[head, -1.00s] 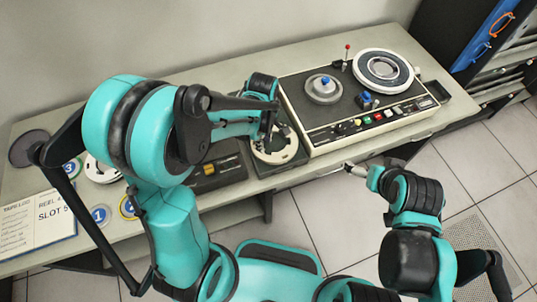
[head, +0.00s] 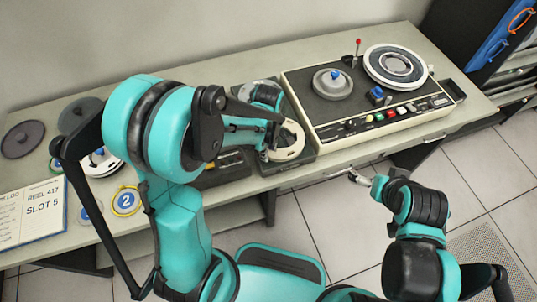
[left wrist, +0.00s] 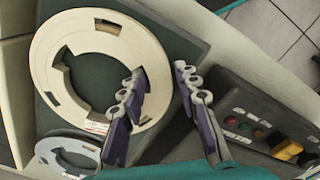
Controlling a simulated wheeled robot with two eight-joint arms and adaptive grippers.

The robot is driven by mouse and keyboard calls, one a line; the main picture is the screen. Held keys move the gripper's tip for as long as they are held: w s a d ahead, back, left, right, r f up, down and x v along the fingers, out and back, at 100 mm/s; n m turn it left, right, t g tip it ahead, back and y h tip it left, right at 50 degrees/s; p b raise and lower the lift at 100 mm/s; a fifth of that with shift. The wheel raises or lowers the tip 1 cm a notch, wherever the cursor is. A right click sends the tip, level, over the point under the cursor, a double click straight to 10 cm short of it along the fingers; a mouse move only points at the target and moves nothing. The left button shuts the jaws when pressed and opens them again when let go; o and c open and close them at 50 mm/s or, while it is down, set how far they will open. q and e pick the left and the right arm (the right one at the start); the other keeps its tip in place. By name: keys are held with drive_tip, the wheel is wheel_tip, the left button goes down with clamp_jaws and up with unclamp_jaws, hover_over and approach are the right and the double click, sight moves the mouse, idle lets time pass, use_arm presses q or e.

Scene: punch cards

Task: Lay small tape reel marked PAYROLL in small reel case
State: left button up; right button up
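A cream tape reel (head: 290,143) lies on a dark tray (head: 303,152) left of the tape deck. In the left wrist view this cream reel (left wrist: 48,72) is large, with a small label too small to read. A smaller grey reel (left wrist: 47,151) lies beside it, also with an unreadable label. I cannot tell which is marked PAYROLL, nor pick out the small reel case for sure. My left gripper (left wrist: 160,72) is open, one finger over the cream reel's inner part and the other just outside its rim. My right gripper (head: 358,177) hangs in front of the table edge, apparently empty.
The tape deck (head: 350,112) with knobs and a red-tipped lever fills the table's right. A dark button box (left wrist: 245,110) sits close to my left gripper. Dark discs (head: 22,139), numbered rings (head: 126,201) and an open log book (head: 33,218) lie on the left.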

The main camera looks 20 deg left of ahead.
use_arm(q)
clamp_jaws()
drive_tip(key=shift+r, duration=0.15)
drive_tip(key=shift+r+p, duration=2.3)
drive_tip(key=shift+r, duration=0.65)
wheel_tip(320, 180, up, 7)
drive_tip(key=p, duration=0.5)
drive_tip(key=shift+f, duration=0.1)
